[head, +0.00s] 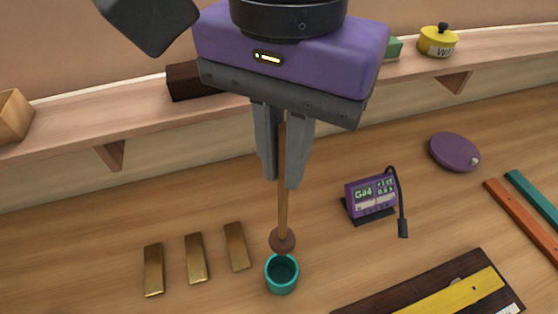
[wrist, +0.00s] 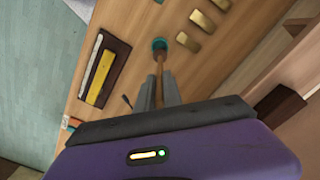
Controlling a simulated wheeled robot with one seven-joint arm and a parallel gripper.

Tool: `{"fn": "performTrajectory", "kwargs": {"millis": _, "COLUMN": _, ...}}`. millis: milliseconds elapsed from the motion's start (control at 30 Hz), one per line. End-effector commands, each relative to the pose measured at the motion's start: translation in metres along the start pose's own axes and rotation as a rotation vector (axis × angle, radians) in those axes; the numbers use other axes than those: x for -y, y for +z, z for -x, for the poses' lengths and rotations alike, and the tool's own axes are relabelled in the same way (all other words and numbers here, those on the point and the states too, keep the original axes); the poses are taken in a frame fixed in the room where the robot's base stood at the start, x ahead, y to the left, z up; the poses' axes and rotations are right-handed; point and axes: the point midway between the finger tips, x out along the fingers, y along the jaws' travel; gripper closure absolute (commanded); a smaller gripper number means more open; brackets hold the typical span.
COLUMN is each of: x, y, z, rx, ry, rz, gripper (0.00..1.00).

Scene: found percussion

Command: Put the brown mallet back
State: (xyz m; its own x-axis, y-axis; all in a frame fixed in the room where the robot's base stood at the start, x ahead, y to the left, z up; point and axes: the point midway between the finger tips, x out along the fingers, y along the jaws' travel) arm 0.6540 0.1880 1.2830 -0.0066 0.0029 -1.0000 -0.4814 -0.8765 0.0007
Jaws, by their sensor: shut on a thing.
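The brown mallet (head: 282,238) hangs head down from my gripper (head: 281,183), its thin wooden handle between the two grey fingers. My gripper is shut on the handle. In the head view the mallet's round head shows at the rim of a teal cup (head: 282,281) on the table; I cannot tell whether it touches the cup or is above it. In the wrist view the handle (wrist: 159,92) runs from between the fingers toward the teal cup (wrist: 159,44), and the mallet head is hard to make out.
Several brass bars (head: 195,258) lie left of the cup. A purple tuner (head: 371,197) with a black cable stands to the right. A dark board with a yellow bar (head: 455,297) lies front right. A purple disc (head: 454,151) lies farther back. A shelf (head: 130,124) runs along the back.

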Motion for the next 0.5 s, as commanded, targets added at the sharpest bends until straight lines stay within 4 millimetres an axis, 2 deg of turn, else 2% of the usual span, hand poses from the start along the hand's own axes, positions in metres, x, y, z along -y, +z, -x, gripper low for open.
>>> {"fn": "performTrajectory", "kwargs": {"millis": 500, "x": -0.001, "y": 0.0, "z": -0.119, "rx": 0.004, "ry": 0.0, "rz": 0.0, "gripper": 1.0}}
